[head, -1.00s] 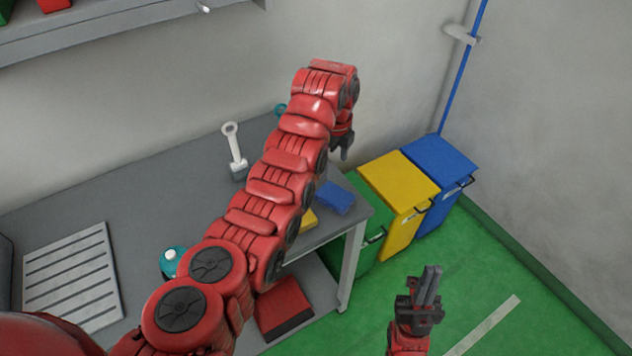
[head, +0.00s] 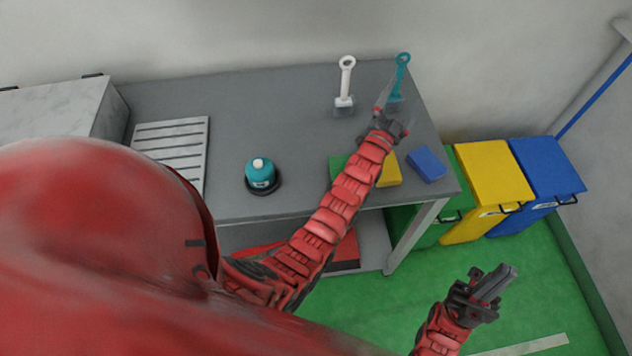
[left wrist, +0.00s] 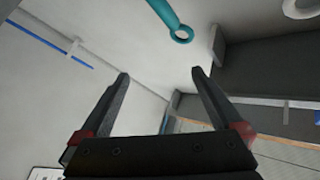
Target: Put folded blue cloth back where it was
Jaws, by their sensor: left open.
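The folded blue cloth (head: 426,164) lies flat on the grey table (head: 300,105) near its right front corner. My left gripper (head: 393,92) is open and empty over the back right of the table, beyond and left of the blue cloth, close to a teal tool (head: 401,70). In the left wrist view, nothing is between the fingers of my left gripper (left wrist: 160,73), and the teal tool's ring end (left wrist: 181,34) shows ahead of it. My right gripper (head: 497,283) looks shut and empty, over the green floor in front of the bins.
A yellow cloth (head: 389,171) and a partly hidden green cloth (head: 338,166) lie left of the blue cloth. Yellow (head: 492,175) and blue (head: 545,168) bins stand to the right.

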